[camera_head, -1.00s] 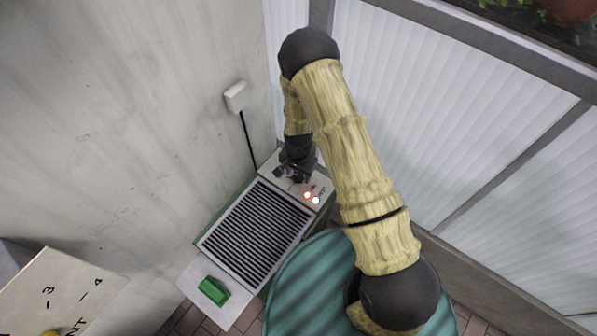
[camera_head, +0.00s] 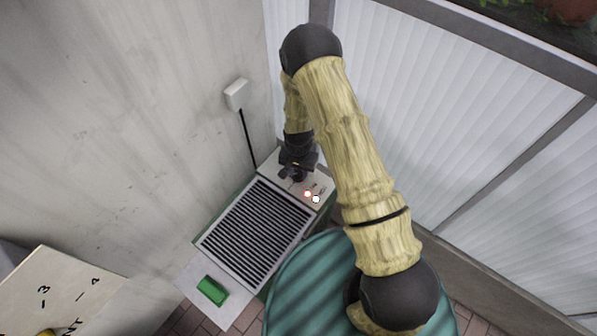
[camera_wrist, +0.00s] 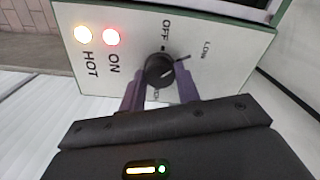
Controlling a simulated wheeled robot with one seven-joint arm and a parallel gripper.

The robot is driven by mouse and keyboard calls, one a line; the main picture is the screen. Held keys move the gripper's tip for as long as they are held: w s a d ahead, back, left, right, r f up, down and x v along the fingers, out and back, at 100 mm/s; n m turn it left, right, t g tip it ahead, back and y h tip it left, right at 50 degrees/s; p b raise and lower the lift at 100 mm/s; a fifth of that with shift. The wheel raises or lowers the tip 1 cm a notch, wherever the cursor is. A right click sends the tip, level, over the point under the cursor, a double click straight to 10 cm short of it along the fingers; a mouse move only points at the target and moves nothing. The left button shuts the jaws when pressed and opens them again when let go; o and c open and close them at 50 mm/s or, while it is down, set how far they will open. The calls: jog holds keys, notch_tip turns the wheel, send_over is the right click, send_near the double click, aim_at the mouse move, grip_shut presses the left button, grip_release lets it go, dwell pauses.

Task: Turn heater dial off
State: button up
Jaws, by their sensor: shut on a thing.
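The heater (camera_head: 203,246) stands in the corner against the wall, with a dark slatted grille and a light control panel (camera_wrist: 232,50) at its far end. In the wrist view, the black dial (camera_wrist: 160,70) sits on this panel, with OFF and LOW printed around it. My gripper (camera_wrist: 160,86) has its purple fingers on either side of the dial, shut on it. The pointer's exact setting is hard to read. The ON light (camera_wrist: 111,37) glows red and the HOT light (camera_wrist: 83,34) glows pale yellow. In the head view my gripper (camera_head: 297,178) hides the dial.
A green block (camera_head: 212,291) lies on the heater's near ledge. A teal round surface (camera_head: 300,285) is right of the heater. A white wall box (camera_head: 236,94) has a black cable running down to the heater. A ribbed panel wall (camera_head: 430,120) stands to the right.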

aim_at(298, 174)
jog(key=n+b, duration=0.1)
jog(key=n, duration=0.4)
jog(key=shift+n+b, duration=0.3)
jog(key=shift+b, duration=0.1)
jog(key=shift+n+b, duration=0.45)
jog(key=shift+n, duration=1.55)
jog(key=o, duration=1)
jog(key=shift+r, duration=0.1)
notch_tip(298, 174, up, 17)
jog(key=shift+r+b, duration=0.15)
jog(key=shift+b, duration=0.45)
